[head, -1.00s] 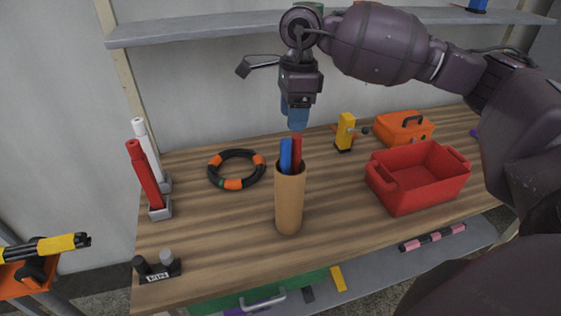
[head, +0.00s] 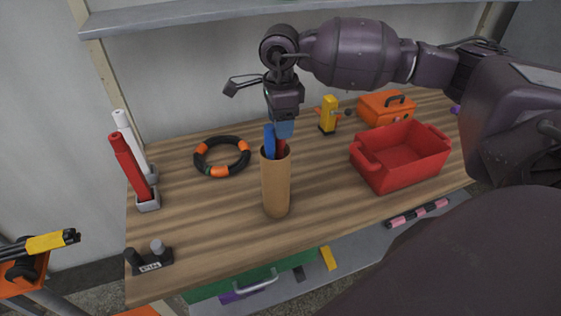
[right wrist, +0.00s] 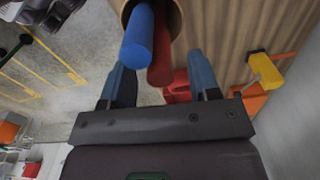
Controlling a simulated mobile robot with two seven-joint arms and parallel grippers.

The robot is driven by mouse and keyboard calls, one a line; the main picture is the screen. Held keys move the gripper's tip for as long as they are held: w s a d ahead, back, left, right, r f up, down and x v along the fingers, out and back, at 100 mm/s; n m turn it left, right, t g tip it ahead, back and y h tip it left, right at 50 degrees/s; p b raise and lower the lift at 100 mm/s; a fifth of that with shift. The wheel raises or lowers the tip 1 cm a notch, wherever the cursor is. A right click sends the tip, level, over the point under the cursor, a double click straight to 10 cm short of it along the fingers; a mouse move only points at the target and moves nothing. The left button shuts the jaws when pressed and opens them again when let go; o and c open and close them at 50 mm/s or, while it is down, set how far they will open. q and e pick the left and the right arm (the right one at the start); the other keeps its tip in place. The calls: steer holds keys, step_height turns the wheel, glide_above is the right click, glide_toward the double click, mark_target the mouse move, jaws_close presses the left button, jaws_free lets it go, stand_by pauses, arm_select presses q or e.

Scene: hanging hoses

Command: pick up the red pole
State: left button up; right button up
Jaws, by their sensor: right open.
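A red pole (head: 281,147) stands in a tan round holder (head: 276,190) on the wooden bench, beside a blue pole (head: 269,141). The holder hides their lower parts. My right gripper (head: 285,129) is open, pointing down just above and behind the pole tops. In the right wrist view, its two blue fingers are spread wide; the red pole (right wrist: 160,66) lies roughly between their tips in the picture, and the blue pole (right wrist: 138,40) is to its left. I cannot tell whether a finger touches a pole. My left gripper is not in view.
A thicker red cylinder (head: 128,165) and a white one (head: 131,140) stand at the bench's left. A black-orange ring (head: 222,171), yellow tool (head: 328,114), red bin (head: 400,160) and orange case (head: 386,108) lie around. A shelf (head: 200,15) runs above. Wood in front is clear.

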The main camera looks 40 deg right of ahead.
step_height(320, 180, down, 2)
steer(key=shift+f, duration=0.15)
jaws_close()
stand_by(0.4)
steer(key=shift+r, duration=0.25)
step_height(320, 180, up, 20)
steer(key=shift+f+b, duration=0.2)
steer(key=shift+b, duration=0.25)
